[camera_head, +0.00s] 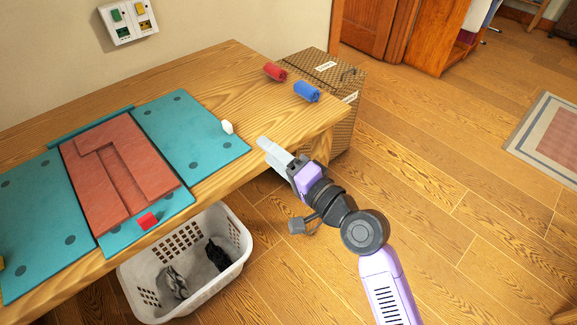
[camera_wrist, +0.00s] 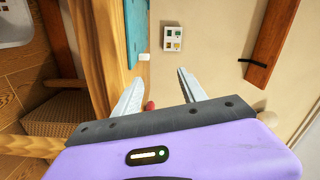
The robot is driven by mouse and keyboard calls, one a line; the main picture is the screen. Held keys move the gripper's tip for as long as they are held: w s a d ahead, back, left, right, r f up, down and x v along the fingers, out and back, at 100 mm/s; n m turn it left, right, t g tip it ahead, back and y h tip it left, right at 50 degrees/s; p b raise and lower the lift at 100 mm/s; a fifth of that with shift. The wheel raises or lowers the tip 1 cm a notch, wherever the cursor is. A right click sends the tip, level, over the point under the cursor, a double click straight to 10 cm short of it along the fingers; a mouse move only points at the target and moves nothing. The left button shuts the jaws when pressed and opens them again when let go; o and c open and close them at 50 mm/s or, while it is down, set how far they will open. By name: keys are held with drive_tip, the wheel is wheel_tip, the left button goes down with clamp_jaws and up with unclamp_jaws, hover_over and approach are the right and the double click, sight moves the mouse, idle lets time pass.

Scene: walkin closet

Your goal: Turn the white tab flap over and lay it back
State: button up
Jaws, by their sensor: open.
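The white tab (camera_head: 227,127) stands at the right edge of a teal flap with dark dots (camera_head: 185,128), which lies flat on the table to the right of a folded salmon cloth (camera_head: 85,190). In the wrist view the white tab (camera_wrist: 144,56) shows at the end of the teal flap (camera_wrist: 137,28), beyond the fingertips. My gripper (camera_head: 264,146) is open and empty near the table's front edge, to the right of the white tab and apart from it. Its two fingers are spread in the wrist view (camera_wrist: 161,82).
A red tab (camera_head: 147,221) marks the front flap. A red roll (camera_head: 275,72) and a blue roll (camera_head: 307,91) lie at the table's right end. A white laundry basket (camera_head: 235,262) stands below the front edge, and a woven box (camera_head: 345,110) beside the table.

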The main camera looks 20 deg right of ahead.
drive_tip(key=v, duration=0.5)
drive_tip(key=shift+b, duration=0.35)
drive_tip(key=shift+w, duration=0.1)
idle(0.6)
drive_tip(key=s+d+r+n+t+h+p, duration=0.1)
drive_tip(key=s+d+n+h+p, duration=0.1)
drive_tip(key=s+d+n+h, duration=0.5)
drive_tip(key=s+a+r+n+g+p, duration=0.1)
drive_tip(key=s+a+n+p, duration=0.1)
drive_tip(key=s, duration=1.1)
drive_tip(key=s+a+r+n+g+y+p, duration=0.1)
drive_tip(key=s+a+n+g+p, duration=0.1)
drive_tip(key=s, duration=1.2)
drive_tip(key=a+p, duration=0.1)
drive_tip(key=p, duration=0.1)
drive_tip(key=shift+s+r+p, duration=0.15)
drive_tip(key=shift+s+p, duration=0.05)
drive_tip(key=shift+p, duration=0.15)
